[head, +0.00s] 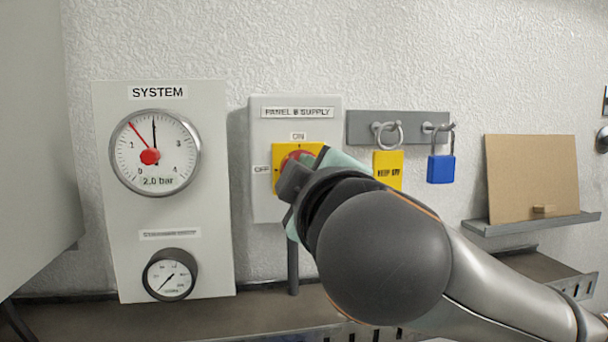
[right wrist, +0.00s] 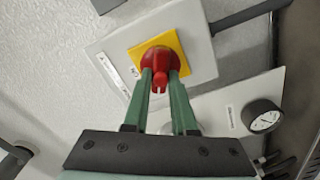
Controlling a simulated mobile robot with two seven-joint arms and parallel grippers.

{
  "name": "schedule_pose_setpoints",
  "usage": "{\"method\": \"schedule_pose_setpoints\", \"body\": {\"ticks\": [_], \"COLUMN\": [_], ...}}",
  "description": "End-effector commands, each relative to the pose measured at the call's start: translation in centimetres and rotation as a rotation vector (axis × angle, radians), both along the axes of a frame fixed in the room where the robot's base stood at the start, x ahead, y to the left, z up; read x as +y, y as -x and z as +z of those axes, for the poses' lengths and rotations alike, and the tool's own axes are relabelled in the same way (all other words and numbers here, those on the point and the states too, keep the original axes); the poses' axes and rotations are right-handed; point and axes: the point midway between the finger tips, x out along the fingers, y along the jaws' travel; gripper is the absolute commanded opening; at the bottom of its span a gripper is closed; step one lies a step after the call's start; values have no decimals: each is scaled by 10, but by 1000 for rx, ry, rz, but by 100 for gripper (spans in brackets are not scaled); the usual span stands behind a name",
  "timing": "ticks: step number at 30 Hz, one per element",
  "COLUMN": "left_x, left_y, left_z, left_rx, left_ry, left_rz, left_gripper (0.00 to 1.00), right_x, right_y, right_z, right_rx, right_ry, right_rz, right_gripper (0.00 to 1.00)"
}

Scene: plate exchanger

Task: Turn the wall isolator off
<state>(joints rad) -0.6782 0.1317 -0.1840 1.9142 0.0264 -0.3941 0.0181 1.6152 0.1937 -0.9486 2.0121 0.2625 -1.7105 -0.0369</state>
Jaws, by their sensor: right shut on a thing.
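The wall isolator is a grey box (head: 265,205) labelled "PANEL B SUPPLY" in the head view. It has a yellow plate (head: 281,151) marked ON at the top and OFF at the left. Its red knob (head: 291,156) is mostly hidden there by my right gripper (head: 302,172). In the right wrist view the red knob (right wrist: 158,58) sits on the yellow plate (right wrist: 178,42), and the green fingers of my right gripper (right wrist: 160,84) are shut on its grip part. I cannot tell exactly which mark the knob points to. My left gripper is not in view.
Left of the isolator is a panel with a large pressure gauge (head: 154,152) and a small gauge (head: 170,274). A brown board (head: 530,175) stands on a shelf (head: 520,225).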

Motion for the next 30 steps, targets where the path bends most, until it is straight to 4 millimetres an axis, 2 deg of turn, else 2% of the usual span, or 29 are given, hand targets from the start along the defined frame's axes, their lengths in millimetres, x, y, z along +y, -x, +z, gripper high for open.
{"method": "schedule_pose_setpoints", "body": {"ticks": [15, 30], "left_x": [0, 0], "left_y": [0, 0], "left_z": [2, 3], "left_rx": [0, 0], "left_ry": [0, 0], "left_rz": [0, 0], "left_gripper": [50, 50], "right_x": [1, 2], "right_y": [1, 1], "right_z": [-2, -3], "right_rx": [-81, -104], "right_ry": [398, 516], "right_rz": [2, 4], "right_gripper": [0, 0]}}
